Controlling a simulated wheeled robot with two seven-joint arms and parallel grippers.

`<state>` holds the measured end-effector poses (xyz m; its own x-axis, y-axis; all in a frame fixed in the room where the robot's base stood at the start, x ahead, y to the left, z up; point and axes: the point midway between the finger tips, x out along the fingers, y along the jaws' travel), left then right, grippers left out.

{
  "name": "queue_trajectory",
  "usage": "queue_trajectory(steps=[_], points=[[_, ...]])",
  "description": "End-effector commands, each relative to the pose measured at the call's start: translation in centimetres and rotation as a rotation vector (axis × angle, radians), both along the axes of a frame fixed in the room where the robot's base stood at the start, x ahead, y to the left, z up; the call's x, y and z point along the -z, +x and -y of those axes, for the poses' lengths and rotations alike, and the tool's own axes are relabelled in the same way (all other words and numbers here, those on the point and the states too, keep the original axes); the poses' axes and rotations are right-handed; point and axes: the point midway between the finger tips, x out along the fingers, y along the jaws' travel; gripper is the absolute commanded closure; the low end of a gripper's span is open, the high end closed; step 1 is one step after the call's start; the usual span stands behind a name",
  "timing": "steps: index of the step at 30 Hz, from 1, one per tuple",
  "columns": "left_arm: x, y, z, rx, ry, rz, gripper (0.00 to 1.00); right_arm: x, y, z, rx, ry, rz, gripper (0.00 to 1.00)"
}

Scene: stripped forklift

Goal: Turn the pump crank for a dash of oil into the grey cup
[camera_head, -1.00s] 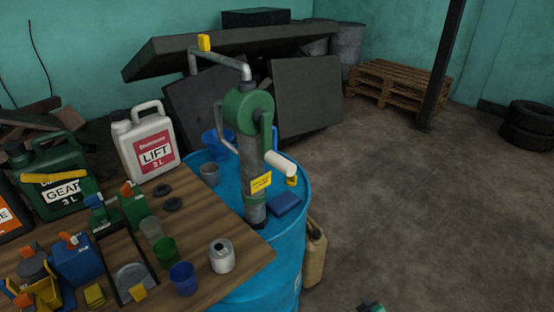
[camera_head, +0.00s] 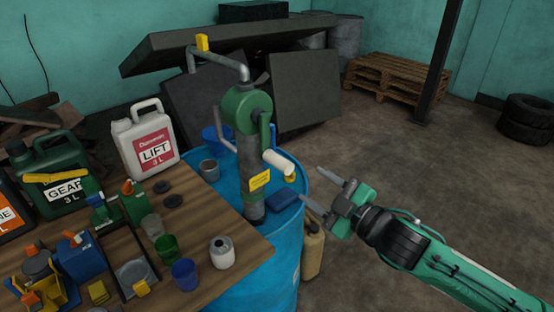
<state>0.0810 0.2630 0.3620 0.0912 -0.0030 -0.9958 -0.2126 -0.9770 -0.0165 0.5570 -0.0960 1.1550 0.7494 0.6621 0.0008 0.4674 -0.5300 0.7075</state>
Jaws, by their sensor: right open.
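The hand pump (camera_head: 248,150) stands upright on the blue drum (camera_head: 283,245), with a green round head. Its crank is a green arm with a white grip (camera_head: 277,163) hanging at lower right of the head. A grey cup (camera_head: 209,171) stands on the drum top, left of the pump column. My left gripper is out of view.
A wooden bench holds a white LIFT jug (camera_head: 146,147), a green GEAR jug (camera_head: 62,180), a green cup (camera_head: 166,248), a blue cup (camera_head: 185,274) and a white can (camera_head: 222,253). A tan canister (camera_head: 313,250) stands beside the drum.

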Motion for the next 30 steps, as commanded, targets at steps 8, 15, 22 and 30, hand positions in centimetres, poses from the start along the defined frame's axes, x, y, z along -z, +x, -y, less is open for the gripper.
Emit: queue_trajectory(steps=[8, 15, 22, 30], points=[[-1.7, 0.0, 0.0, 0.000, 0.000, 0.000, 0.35, -0.4, 3.5, -3.1, 0.001, 0.002, 0.001, 0.49], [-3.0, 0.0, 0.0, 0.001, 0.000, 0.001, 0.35, -0.3, 7.1, -6.2, 0.001, 0.001, -0.001, 0.49], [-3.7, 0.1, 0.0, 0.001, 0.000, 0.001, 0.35, -0.1, 9.2, -8.1, 0.001, 0.000, -0.001, 0.49], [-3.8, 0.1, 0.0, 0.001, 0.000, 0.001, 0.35, 0.0, 9.9, -8.6, 0.002, 0.000, -0.001, 0.49]])
